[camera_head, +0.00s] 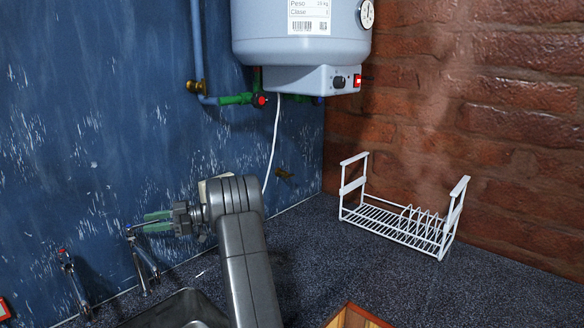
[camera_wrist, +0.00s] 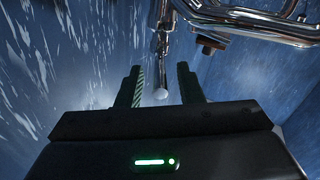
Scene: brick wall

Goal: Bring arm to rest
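My gripper (camera_head: 157,222) is at the left in the head view, close to the blue wall and beside the chrome tap (camera_head: 143,262). My dark grey arm reaches up from the bottom of that view and bends left. In the wrist view my gripper (camera_wrist: 161,88) shows two dark fingers spread apart with a gap between them. Nothing is held between them. Chrome pipework (camera_wrist: 240,18) shows beyond the fingers at the upper right. I cannot tell from these views whether the fingers touch the tap.
A metal sink (camera_head: 180,308) lies below my gripper. A second tap (camera_head: 74,282) stands at left. A water heater (camera_head: 300,35) hangs above with valves and a white cable. A white dish rack (camera_head: 405,228) stands on the dark counter (camera_head: 330,255). A wooden box (camera_head: 358,316) is in front.

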